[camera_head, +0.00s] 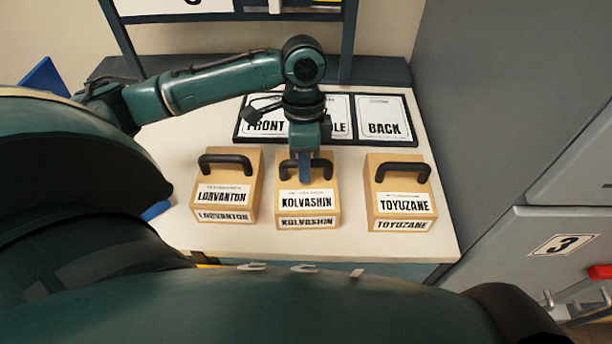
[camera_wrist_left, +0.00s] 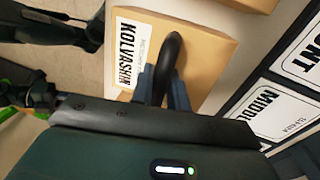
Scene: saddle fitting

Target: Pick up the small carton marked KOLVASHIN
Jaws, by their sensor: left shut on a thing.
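The small carton marked KOLVASHIN (camera_head: 307,205) stands upright on the white table, in the middle of a row of cartons. It has a black arched handle on top. My left gripper (camera_head: 305,178) reaches down from above and is shut on that handle. In the left wrist view the gripper (camera_wrist_left: 163,88) has a finger on each side of the black handle, with the KOLVASHIN carton (camera_wrist_left: 190,45) beyond it. The carton appears to rest on the table. My right gripper is not in view.
The LORVANTON-like carton (camera_head: 226,188) stands to the left and the TOYUZANE carton (camera_head: 400,193) to the right, both with black handles. Behind them lies a dark-framed board with FRONT and BACK (camera_head: 383,118) panels. A grey cabinet (camera_head: 540,240) stands at the right.

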